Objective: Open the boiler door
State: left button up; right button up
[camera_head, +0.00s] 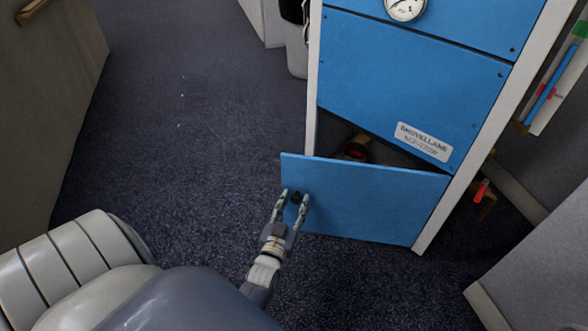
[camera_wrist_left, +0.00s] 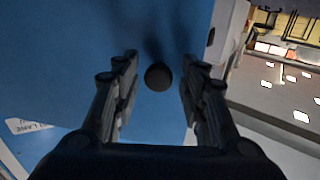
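The blue boiler door (camera_head: 365,200) is the low panel of a blue boiler (camera_head: 400,85) with white frame edges. It stands partly open, swung out at its left side, with a dark gap above it. A round black knob (camera_wrist_left: 158,76) is on the door's outer face; it also shows in the head view (camera_head: 296,198). My left gripper (camera_head: 291,195) is open, with one finger on each side of the knob. In the left wrist view, a gap shows between the knob and each finger of the gripper (camera_wrist_left: 158,80). My right gripper is not in view.
Inside the gap a dark round part (camera_head: 355,150) with a reddish rim shows. A red-handled valve (camera_head: 482,190) sits to the right of the boiler. A grey cabinet (camera_head: 50,80) stands at the left. The dark carpet (camera_head: 190,130) between is clear.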

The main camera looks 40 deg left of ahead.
aim_at(299, 169)
pick_arm(q)
jog(key=shift+r, duration=0.1)
notch_tip(299, 169, up, 10)
jog(key=shift+f, duration=0.1)
dwell(0.7)
